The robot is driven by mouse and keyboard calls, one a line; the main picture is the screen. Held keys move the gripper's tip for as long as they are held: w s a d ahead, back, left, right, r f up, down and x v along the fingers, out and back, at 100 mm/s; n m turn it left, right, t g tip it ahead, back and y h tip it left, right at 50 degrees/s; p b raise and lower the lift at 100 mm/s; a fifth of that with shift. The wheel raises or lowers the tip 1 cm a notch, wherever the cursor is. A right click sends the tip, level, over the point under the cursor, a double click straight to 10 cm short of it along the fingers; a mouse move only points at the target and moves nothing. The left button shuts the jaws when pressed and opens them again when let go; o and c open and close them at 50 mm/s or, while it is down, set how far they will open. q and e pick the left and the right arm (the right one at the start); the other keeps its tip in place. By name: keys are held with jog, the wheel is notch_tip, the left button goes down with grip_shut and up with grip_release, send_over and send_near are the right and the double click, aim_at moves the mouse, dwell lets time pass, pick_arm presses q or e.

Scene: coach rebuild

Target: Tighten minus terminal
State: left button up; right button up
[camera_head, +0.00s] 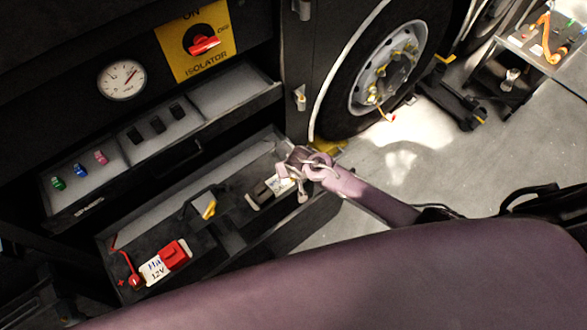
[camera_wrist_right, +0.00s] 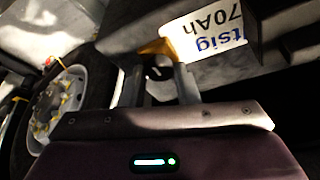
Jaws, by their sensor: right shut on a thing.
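My right gripper (camera_head: 300,172) reaches in from the right over the right end of the open battery drawer (camera_head: 262,236). In the right wrist view my gripper's (camera_wrist_right: 160,88) two fingers stand apart, around a small dark piece (camera_wrist_right: 158,73) that appears to be the minus terminal. The gripper is shut on it. A yellow-orange part (camera_wrist_right: 158,47) shows just beyond the fingertips. In the head view the gripper hides the terminal. The red plus terminal (camera_head: 135,281) is at the drawer's left end. My left gripper is not in view.
A shelf (camera_head: 225,92) with coloured fuses lies above the drawer, below a gauge (camera_head: 122,79) and the red isolator switch (camera_head: 204,45). A wheel (camera_head: 388,67) stands behind my gripper. A cart (camera_head: 540,45) is at the top right. Floor between is mostly open.

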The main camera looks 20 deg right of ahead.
jog(key=shift+w, duration=0.1)
dwell(0.3)
jog(key=o, duration=1)
jog(key=shift+c, duration=0.2)
jog(key=shift+r, duration=0.1)
jog(key=v, duration=0.7)
jog(key=shift+r, duration=0.25)
